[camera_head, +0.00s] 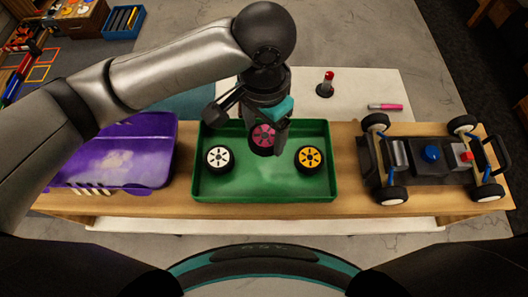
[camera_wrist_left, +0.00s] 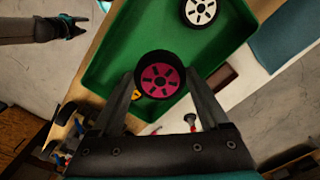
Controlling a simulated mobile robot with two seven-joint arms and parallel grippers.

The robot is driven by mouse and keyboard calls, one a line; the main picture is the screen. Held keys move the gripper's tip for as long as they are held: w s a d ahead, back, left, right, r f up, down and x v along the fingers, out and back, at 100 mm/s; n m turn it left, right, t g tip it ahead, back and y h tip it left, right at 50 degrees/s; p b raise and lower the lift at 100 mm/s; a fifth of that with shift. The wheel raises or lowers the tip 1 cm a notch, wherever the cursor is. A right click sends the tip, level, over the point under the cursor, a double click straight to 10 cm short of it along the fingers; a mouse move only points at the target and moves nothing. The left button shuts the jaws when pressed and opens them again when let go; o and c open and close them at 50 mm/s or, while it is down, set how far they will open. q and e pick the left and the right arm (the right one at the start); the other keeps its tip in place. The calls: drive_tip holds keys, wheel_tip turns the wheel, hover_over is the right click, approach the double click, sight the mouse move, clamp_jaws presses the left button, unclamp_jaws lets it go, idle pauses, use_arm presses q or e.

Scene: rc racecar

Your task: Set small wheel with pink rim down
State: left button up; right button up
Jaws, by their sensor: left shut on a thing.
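The small wheel with pink rim (camera_head: 263,138) is between the fingers of my left gripper (camera_head: 264,140), which is shut on it. It is over the back middle of the green tray (camera_head: 265,188), and I cannot tell how high. In the left wrist view the pink-rimmed wheel (camera_wrist_left: 160,78) sits between the fingertips, rim facing the camera. A white-rimmed wheel (camera_head: 218,158) lies in the tray at left and a yellow-rimmed wheel (camera_head: 310,158) at right. My right gripper (camera_wrist_left: 73,25) shows only at the wrist view's top left, too small to judge.
A purple bin (camera_head: 120,160) stands left of the tray. The car chassis (camera_head: 430,160) stands to its right on the wooden table (camera_head: 345,190). A red-handled tool (camera_head: 326,84) and a pink marker (camera_head: 385,107) lie behind. The tray's front middle is clear.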

use_arm(q)
wheel_tip(320, 180, down, 9)
drive_tip(key=shift+f+b, duration=0.15)
drive_tip(key=shift+b, duration=0.2)
drive_tip(key=o, duration=1.2)
drive_tip(key=shift+f, duration=0.1)
wheel_tip(320, 180, up, 12)
drive_tip(key=shift+r+p, duration=0.15)
drive_tip(key=shift+p, duration=0.3)
